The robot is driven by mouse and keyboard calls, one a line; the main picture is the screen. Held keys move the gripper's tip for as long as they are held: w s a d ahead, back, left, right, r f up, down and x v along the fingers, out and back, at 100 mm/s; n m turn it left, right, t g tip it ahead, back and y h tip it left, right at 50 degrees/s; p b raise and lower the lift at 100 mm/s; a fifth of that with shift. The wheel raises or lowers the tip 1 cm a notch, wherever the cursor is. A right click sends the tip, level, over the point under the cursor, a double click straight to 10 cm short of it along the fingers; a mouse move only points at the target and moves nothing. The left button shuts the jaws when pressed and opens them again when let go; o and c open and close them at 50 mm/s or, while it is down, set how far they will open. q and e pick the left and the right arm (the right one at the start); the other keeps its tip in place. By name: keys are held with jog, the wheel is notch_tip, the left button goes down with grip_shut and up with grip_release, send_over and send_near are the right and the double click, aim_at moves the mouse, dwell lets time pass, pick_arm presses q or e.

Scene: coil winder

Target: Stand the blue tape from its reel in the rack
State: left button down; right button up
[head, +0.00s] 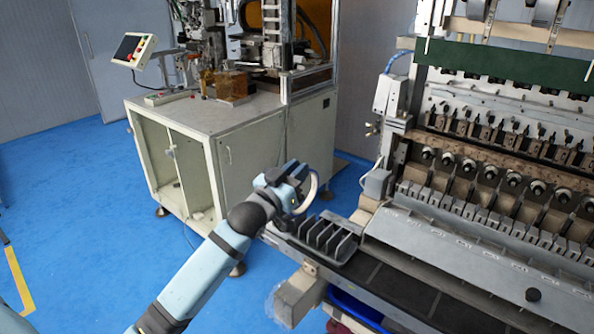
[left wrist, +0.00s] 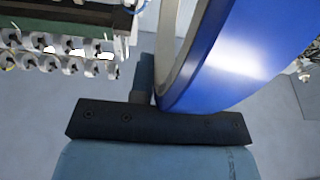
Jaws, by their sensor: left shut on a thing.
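My left gripper (head: 292,180) is shut on the blue tape (left wrist: 235,50), a roll with a glossy blue outer face and a pale grey inner rim. In the head view the tape (head: 313,190) shows only as a pale curved edge beside the gripper; the rest is hard to make out against the blue floor. The dark grey rack (head: 328,240), with several upright dividers, sits on the machine's front ledge, just below and right of the gripper. The tape is held above the rack's left end, apart from it as far as I can tell. The reel cannot be made out. My right gripper is not in view.
The coil winder (head: 480,235) fills the right side, with rows of spindles above its sloping grey front. A cream cabinet machine (head: 245,140) stands behind my left arm. Blue floor lies open at left.

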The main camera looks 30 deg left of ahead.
pick_arm(q)
jog(key=shift+f, duration=0.15)
jog(key=shift+f+b, duration=0.6)
jog(key=shift+f, duration=0.5)
jog(key=shift+p, duration=0.3)
dwell(0.4)
jog(key=shift+f+b, duration=1.1)
jog(key=shift+f, duration=1.25)
jog(key=c, duration=1.4)
grip_release()
jog(key=shift+o, duration=0.2)
